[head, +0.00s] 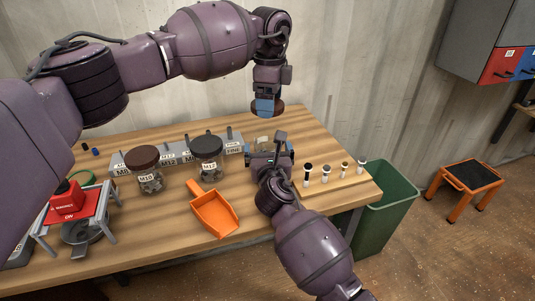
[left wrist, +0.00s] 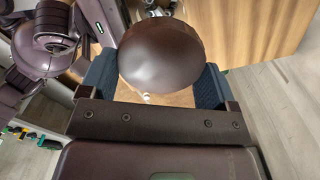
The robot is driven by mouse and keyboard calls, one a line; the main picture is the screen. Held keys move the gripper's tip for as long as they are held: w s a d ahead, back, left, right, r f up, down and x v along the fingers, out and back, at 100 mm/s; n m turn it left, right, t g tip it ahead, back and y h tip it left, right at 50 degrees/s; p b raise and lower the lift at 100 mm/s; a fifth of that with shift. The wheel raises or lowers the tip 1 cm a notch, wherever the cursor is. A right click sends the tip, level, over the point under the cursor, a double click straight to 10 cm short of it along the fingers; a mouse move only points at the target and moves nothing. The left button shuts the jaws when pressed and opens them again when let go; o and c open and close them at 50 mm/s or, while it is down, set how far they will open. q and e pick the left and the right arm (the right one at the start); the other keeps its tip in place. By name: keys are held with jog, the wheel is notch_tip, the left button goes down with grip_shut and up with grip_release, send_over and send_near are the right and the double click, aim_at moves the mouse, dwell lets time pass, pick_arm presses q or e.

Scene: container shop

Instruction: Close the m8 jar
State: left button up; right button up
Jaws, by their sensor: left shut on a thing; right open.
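My left gripper (head: 266,106) is shut on a round dark-brown lid (head: 281,109) and holds it in the air above the table's back right part. In the left wrist view the lid (left wrist: 160,54) sits between the two blue fingers. My right gripper (head: 270,159) is open, low over the table below the lid. A clear open-topped jar (head: 263,141) shows only partly just behind it, mostly hidden by the gripper. Its label is not readable, and I cannot tell whether the fingers touch it.
A brown-lidded M10 jar (head: 146,168) and a black-lidded M12 jar (head: 207,157) stand left of my right gripper. An orange scoop (head: 214,211) lies in front. Several small upright pieces (head: 326,174) stand at right. A green bin (head: 385,208) stands beside the table.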

jog(key=shift+w, duration=0.4)
jog(key=c, duration=1.3)
pick_arm(q)
jog(key=shift+f, duration=2.45)
